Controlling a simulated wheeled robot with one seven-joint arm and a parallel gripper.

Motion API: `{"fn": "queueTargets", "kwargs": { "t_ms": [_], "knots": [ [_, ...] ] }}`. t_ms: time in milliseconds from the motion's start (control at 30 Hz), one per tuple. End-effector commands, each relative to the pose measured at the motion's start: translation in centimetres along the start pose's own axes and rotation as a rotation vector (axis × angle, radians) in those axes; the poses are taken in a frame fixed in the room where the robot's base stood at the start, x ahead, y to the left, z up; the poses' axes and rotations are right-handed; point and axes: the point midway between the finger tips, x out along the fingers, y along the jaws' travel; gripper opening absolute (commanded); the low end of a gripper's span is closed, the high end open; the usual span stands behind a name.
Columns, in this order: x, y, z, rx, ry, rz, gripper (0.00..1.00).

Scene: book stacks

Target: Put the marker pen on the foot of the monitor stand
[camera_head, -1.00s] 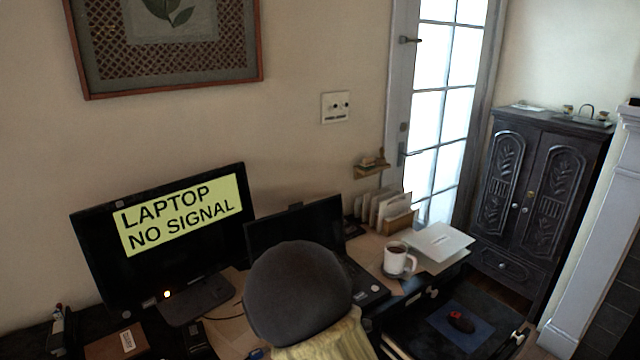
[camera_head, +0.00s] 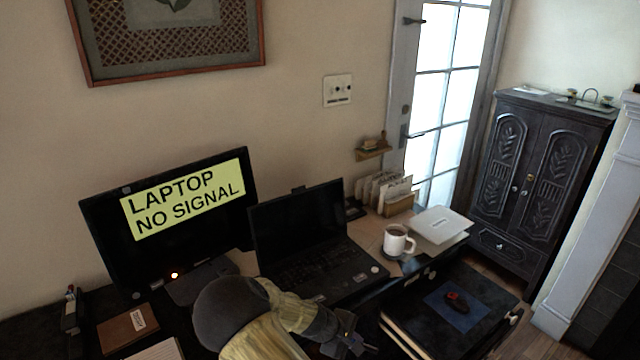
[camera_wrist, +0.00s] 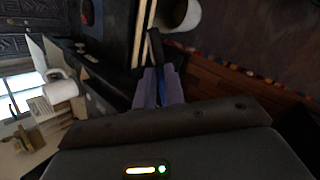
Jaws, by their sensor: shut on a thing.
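The monitor (camera_head: 170,240) stands at the left of the desk and reads "LAPTOP NO SIGNAL". Its stand foot (camera_head: 203,280) is a dark slab below the screen, partly hidden by my arm. My gripper (camera_head: 352,347) is at the bottom of the head view, in front of the laptop and to the right of the stand foot. In the wrist view my gripper (camera_wrist: 159,76) is shut on a slim dark and blue thing, which appears to be the marker pen (camera_wrist: 155,48). The pen sticks out beyond the fingertips. It is hard to make out in the head view.
An open black laptop (camera_head: 310,255) sits right of the monitor. A brown notebook (camera_head: 128,327) lies at left. An open drawer (camera_head: 490,318) juts out at right.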

Motion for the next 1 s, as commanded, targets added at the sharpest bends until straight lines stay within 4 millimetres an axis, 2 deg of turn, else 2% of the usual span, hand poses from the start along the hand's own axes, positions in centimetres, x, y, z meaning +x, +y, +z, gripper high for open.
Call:
{"fn": "queueTargets", "kwargs": {
  "t_ms": [300, 500, 700, 1000],
  "knots": [
    [3.6, -0.8, 3.7, 0.443, -0.276, -0.188, 0.00],
    [5.1, -1.6, 5.8, 0.663, -0.413, -0.279, 0.00],
    [5.7, -1.9, 6.5, 0.745, -0.463, -0.310, 0.00],
    [5.4, -2.1, 6.1, 0.743, -0.461, -0.310, 0.00]
  ]
}}
